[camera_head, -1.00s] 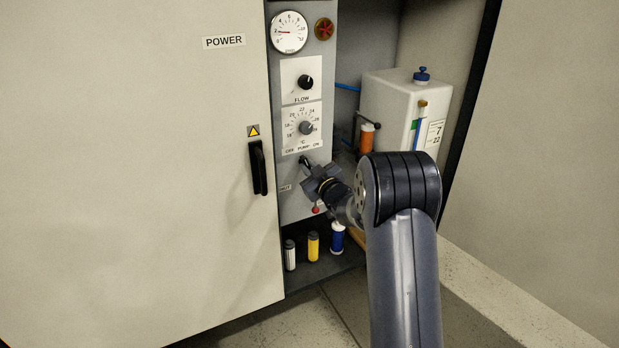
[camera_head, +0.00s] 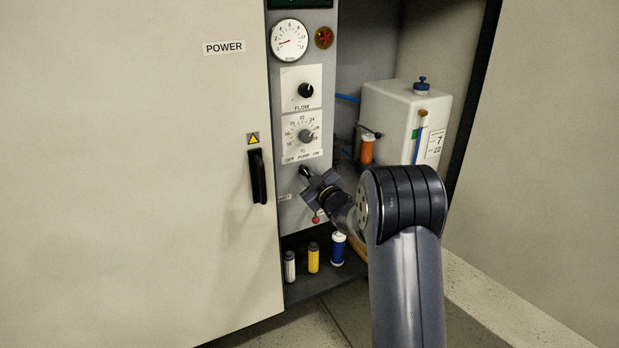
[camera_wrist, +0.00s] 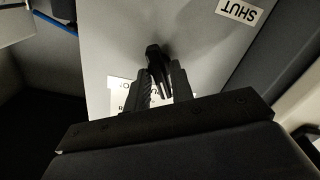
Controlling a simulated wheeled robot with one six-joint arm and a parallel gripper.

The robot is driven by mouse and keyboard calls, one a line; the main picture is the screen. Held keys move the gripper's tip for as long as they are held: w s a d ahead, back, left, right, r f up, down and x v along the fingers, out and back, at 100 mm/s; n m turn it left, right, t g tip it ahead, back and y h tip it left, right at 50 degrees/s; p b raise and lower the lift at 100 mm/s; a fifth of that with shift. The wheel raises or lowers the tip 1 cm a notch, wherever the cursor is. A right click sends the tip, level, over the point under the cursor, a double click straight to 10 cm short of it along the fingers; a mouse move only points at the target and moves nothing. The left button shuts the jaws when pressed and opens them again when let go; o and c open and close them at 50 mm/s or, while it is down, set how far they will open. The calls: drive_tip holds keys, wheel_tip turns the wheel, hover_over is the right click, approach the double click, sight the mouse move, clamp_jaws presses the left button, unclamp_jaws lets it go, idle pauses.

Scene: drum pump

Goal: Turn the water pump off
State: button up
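The pump switch, a black lever (camera_head: 304,170), sticks out of the grey panel just below the OFF–PUMP–ON label (camera_head: 303,157). In the head view its tip lies toward the left, OFF side. My gripper (camera_head: 313,180) is at the switch from the lower right. In the wrist view the lever (camera_wrist: 157,66) stands between the two fingers of my gripper (camera_wrist: 161,84), which lie close along both sides of it. Whether they press on it is not clear. The round gauge (camera_head: 289,40) has its red needle pointing low and left.
The flow knob (camera_head: 306,90) and temperature knob (camera_head: 306,136) sit above the switch. A cabinet door with a black handle (camera_head: 258,176) is at left. A white tank (camera_head: 393,115) stands at right. Several small bottles, one yellow (camera_head: 313,258), stand below.

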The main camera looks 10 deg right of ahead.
drive_tip(key=shift+o, duration=1.2)
drive_tip(key=p+v, duration=0.1)
drive_tip(key=v, duration=1)
drive_tip(key=shift+p, duration=0.4)
drive_tip(key=shift+w, duration=0.2)
drive_tip(key=b+x, duration=0.1)
drive_tip(key=x, duration=0.8)
drive_tip(key=shift+f+b, duration=0.1)
drive_tip(key=shift+b, duration=0.25)
drive_tip(key=shift+x, duration=0.85)
drive_tip(key=shift+s, duration=0.2)
